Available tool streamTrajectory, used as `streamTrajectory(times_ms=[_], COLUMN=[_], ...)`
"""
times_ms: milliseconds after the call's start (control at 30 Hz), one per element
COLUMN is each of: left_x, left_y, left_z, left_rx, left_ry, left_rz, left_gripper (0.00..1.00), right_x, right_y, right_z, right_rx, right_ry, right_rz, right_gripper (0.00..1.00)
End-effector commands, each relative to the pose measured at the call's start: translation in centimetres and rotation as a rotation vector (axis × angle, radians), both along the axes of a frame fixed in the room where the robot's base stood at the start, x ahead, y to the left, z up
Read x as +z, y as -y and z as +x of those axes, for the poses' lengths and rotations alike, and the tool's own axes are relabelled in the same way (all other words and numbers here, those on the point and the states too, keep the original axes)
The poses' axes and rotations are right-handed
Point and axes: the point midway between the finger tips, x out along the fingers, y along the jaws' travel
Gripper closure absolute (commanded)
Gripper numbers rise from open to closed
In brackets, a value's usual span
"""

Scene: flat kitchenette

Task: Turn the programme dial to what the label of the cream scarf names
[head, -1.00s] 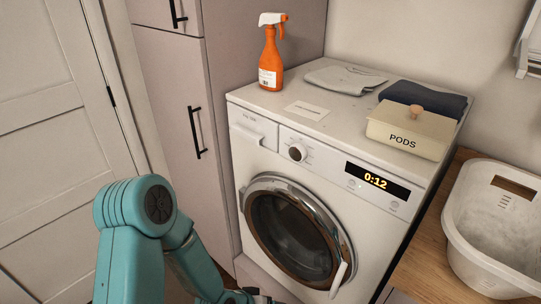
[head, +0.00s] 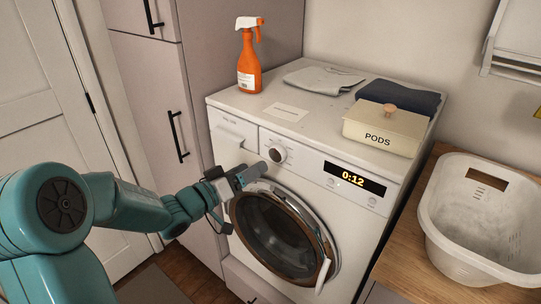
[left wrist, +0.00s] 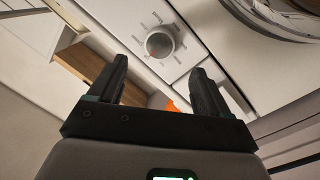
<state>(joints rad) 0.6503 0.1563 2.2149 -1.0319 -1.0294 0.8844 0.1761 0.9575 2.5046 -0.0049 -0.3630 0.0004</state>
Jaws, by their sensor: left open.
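The programme dial (head: 277,155) is a round silver-grey knob on the front panel of the white washing machine (head: 212,160). In the left wrist view the dial (left wrist: 160,42) shows small marks around it, too small to read. My left gripper (head: 257,172) is open and empty, just below and left of the dial in the head view. In the left wrist view the dial lies beyond and between its fingertips (left wrist: 160,70). A pale grey folded cloth (head: 318,80) lies on the machine top; I see no clearly cream scarf or readable scarf label. My right gripper is out of view.
On the machine top are an orange spray bottle (head: 248,70), a white card (head: 286,112), a PODS box (head: 385,135) and a dark folded cloth (head: 408,95). The display (head: 352,180) reads 0:12. A white basket (head: 440,225) stands on the wooden counter at right.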

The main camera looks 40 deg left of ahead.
Motion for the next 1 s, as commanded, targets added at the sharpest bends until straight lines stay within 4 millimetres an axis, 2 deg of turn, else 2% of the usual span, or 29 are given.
streamTrajectory(times_ms=[100,300,500,733,767,900,933,1000], left_x=[0.2,0.1,0.0,0.0,0.0,0.0,0.0,0.0], left_y=[0.6,1.3,1.6,1.6,1.6,1.6,1.6,1.6], left_z=[2.8,6.2,7.5,7.6,7.6,7.6,7.6,7.6], left_rx=[-0.003,-0.002,-0.003,-0.003,-0.003,-0.003,-0.003,-0.002], left_ry=[-0.001,-0.001,-0.001,0.000,0.000,0.000,0.000,-0.001], left_rz=[-0.001,0.000,0.000,0.001,0.001,0.001,0.001,0.001], left_gripper=[0.22,0.22,0.22,0.22,0.25,0.71,0.78,0.78], right_x=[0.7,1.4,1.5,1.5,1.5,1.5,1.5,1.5], right_y=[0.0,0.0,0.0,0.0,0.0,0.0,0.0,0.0], right_z=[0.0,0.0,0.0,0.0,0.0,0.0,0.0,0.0], right_rx=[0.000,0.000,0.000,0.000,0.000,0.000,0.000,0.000], right_ry=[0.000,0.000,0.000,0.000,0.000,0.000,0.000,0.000], right_rz=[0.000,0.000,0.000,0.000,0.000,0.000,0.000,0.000], right_gripper=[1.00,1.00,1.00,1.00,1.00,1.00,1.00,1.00])
